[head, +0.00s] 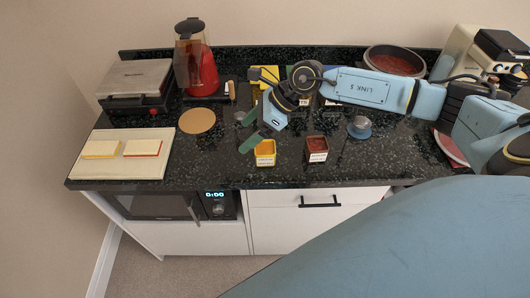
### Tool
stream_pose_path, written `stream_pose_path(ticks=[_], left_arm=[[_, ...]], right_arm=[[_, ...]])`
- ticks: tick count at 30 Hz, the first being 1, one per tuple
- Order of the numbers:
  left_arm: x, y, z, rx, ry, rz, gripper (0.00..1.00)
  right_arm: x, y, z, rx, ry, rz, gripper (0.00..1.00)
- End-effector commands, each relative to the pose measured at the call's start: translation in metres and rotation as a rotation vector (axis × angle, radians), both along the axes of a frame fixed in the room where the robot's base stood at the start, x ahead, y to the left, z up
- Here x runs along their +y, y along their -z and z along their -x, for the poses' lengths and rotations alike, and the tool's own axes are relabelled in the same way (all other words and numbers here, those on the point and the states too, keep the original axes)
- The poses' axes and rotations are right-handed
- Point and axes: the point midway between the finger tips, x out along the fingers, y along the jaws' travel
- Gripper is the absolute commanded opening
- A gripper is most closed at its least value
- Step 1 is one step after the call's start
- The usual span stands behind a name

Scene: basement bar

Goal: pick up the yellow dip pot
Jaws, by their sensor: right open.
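The yellow dip pot (265,147) is a small square pot with a white label on its front. It stands upright on the dark speckled counter (215,160), close to the front edge. My right gripper (246,131) reaches in from the right with its green fingers pointing left and down. It is open, with nothing seen between the fingers. The fingers are just above and left of the yellow dip pot in the picture; whether the lower one touches it I cannot tell. My left gripper is not in view.
A dark red pot (316,146) with a label stands to the right, then a blue saucer (359,132) with a metal cup. A round board (197,120) and a cutting board (120,171) lie left. A red kettle (203,75) and a grill (135,82) stand behind.

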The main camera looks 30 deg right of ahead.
Motion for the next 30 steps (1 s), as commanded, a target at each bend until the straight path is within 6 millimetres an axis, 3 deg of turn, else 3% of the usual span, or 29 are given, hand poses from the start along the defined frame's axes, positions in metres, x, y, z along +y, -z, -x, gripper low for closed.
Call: stream_pose_path(ticks=[1,3,6,8,18,30], left_arm=[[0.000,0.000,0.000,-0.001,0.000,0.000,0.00],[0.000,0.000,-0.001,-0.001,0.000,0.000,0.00],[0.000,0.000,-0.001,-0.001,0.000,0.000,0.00],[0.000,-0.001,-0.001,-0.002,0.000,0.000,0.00],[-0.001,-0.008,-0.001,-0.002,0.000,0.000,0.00],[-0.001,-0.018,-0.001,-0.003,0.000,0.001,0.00]], right_arm=[[-0.029,0.003,-0.002,0.007,-0.016,0.110,0.82],[-0.059,0.008,-0.001,0.029,-0.035,0.224,0.82],[-0.086,0.011,0.001,0.052,-0.047,0.321,0.82],[-0.093,0.015,0.001,0.061,-0.051,0.348,0.82],[-0.075,0.070,-0.010,0.065,-0.052,0.356,0.82],[-0.059,0.106,-0.015,0.066,-0.053,0.355,0.82]])
